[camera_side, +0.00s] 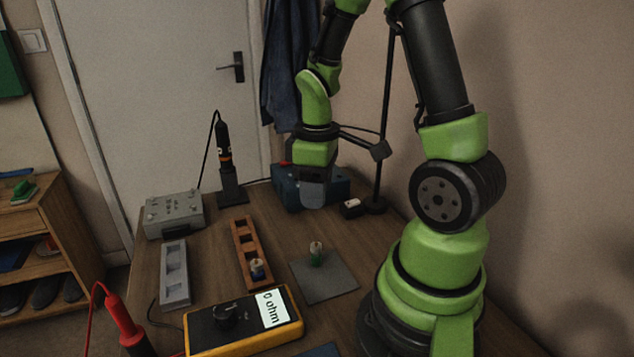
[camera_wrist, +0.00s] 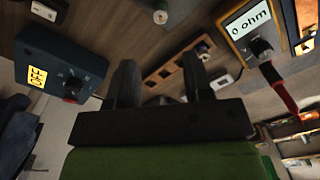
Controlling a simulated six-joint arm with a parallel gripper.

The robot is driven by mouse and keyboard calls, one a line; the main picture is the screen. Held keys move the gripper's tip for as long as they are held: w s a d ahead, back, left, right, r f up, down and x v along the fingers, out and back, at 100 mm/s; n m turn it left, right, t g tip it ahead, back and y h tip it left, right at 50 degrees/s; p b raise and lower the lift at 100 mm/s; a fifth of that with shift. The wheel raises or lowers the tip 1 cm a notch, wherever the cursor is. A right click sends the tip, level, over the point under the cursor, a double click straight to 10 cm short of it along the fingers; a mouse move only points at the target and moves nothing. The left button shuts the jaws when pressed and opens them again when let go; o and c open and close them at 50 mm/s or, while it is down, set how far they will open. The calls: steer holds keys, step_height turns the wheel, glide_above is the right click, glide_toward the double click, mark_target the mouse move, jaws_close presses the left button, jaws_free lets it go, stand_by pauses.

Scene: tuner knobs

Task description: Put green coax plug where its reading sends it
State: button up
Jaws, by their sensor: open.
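The green coax plug (camera_side: 316,254) stands upright on the grey mat (camera_side: 330,284), with a pale top; in the wrist view it appears near the top (camera_wrist: 160,17). A yellow multimeter (camera_side: 200,338) reads "0 ohm", also legible in the wrist view (camera_wrist: 252,22). A brown rack (camera_side: 240,229) with square openings holds a blue plug (camera_side: 257,268) at its near end. A grey rack (camera_side: 174,272) lies to its left and looks empty. My gripper (camera_side: 313,200) hangs above the table, beyond the plug and apart from it. Its fingers (camera_wrist: 161,85) are spread and empty.
A blue box (camera_side: 290,190) with a knob and orange display (camera_wrist: 37,77) stands behind my gripper. A grey knobbed box (camera_side: 173,218), a soldering iron in its stand (camera_side: 230,188) and a small black-and-white block (camera_side: 352,208) stand around. A red probe (camera_side: 122,318) is at front left.

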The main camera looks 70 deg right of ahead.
steer(key=s+a+r+m+t+y, duration=0.1)
steer(key=s+a+r+m+t, duration=0.1)
steer(key=a+r, duration=0.4)
steer(key=s+a+r+m+t, duration=0.3)
steer(key=a+r+t, duration=0.2)
steer(key=r, duration=0.5)
steer(key=shift+s+a+m+y, duration=0.25)
steer(key=shift+a+m+y, duration=0.15)
steer(key=shift+a, duration=0.55)
steer(key=shift+o, duration=0.2)
stand_by(0.3)
